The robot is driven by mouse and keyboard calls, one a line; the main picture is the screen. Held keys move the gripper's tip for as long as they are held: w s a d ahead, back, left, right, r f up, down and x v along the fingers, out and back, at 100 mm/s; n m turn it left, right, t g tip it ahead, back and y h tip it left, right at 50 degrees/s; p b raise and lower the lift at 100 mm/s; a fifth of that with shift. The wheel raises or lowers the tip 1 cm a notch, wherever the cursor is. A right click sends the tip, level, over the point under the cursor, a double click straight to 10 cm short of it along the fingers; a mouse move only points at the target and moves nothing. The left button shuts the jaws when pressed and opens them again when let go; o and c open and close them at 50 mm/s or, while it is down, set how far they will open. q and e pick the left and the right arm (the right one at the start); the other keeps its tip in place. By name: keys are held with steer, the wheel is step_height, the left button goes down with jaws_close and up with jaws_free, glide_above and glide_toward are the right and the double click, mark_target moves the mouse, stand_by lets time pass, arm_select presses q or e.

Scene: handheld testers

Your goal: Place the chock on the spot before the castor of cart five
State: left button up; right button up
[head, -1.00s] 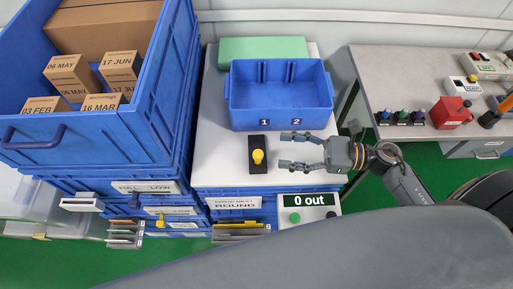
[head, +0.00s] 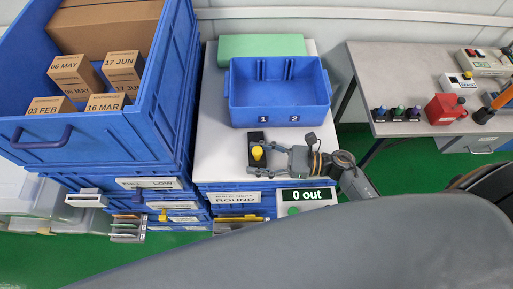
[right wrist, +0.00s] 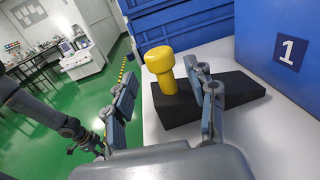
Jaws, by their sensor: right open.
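The black wedge-shaped block with a yellow knob, which looks like the chock (head: 256,135), lies on the white worktop in front of the blue bin. In the right wrist view its black body (right wrist: 240,88) and upright yellow knob (right wrist: 163,66) show clearly. My right gripper (head: 276,151) is open beside the block, reaching in from the right. In the right wrist view the fingers (right wrist: 166,78) are spread, with the knob appearing between and beyond them. No grip on the knob shows. I see no cart marked five, castor or spot. My left gripper is out of view.
A blue bin (head: 278,107) marked 1 and 2 stands close behind the block. Stacked blue crates (head: 100,145) with dated boxes rise at the left. A "0 out" panel (head: 306,195) sits at the front. A grey bench (head: 400,90) with devices stands right.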

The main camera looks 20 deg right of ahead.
steer(key=shift+a, duration=0.15)
jaws_close()
steer(key=shift+r, duration=0.1)
stand_by(0.3)
